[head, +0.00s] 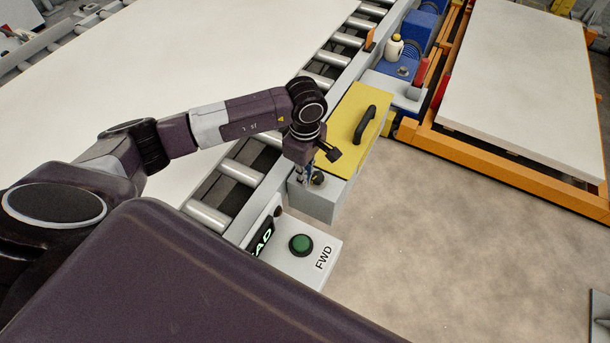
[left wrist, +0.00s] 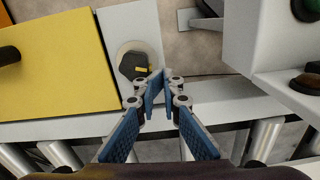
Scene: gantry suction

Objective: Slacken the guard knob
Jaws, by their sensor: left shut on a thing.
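The guard knob (head: 318,180) is a small dark knob on the end of a grey box (head: 322,204), beside the yellow guard cover (head: 352,110). In the left wrist view the knob (left wrist: 133,64) is black with a yellow mark and sits on a pale round disc. My left gripper (head: 309,174) is over the box end, pointing down. In the left wrist view its blue-padded fingers (left wrist: 158,84) are close together at the knob's edge, shut on it; the exact contact is hard to see. My right gripper is not in view.
A control box with a green FWD button (head: 301,244) stands just nearer than the knob. The guard's black handle (head: 365,124) stands up. Rollers (head: 240,172) and a large white panel (head: 190,70) lie left.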

